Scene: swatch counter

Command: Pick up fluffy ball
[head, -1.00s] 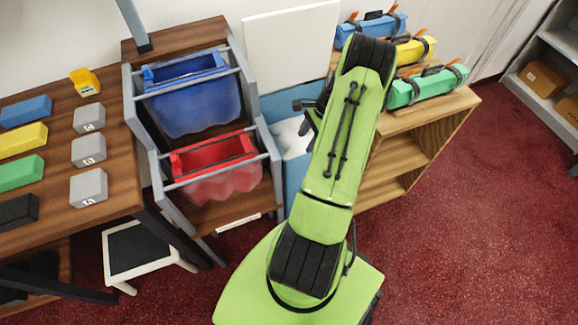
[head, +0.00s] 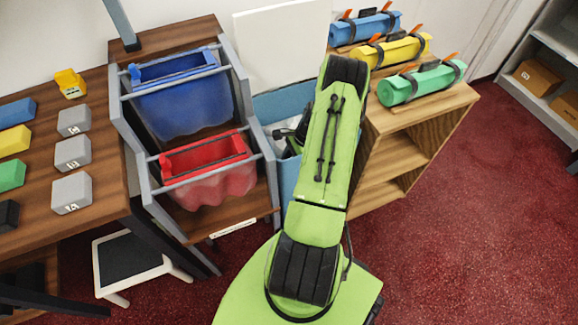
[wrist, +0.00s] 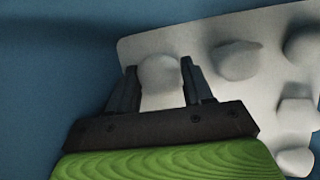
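A pale round lump, apparently the fluffy ball (wrist: 160,72), shows between and just beyond my gripper's fingertips in the wrist view. It is one of several pale lumps on a white mass (wrist: 215,90). My gripper (wrist: 160,78) is open, one finger on each side of the lump; whether they touch it I cannot tell. In the head view my gripper (head: 290,140) is down in the light-blue bin (head: 285,103), largely hidden by my green arm. The bin's white contents are mostly hidden there.
Left of the bin stands a grey-framed rack with a blue tub (head: 185,105) and a red tub (head: 210,175). A wooden shelf (head: 420,125) with blue, yellow and green rolls adjoins on the right. A white board (head: 280,45) stands behind. Open red carpet lies right.

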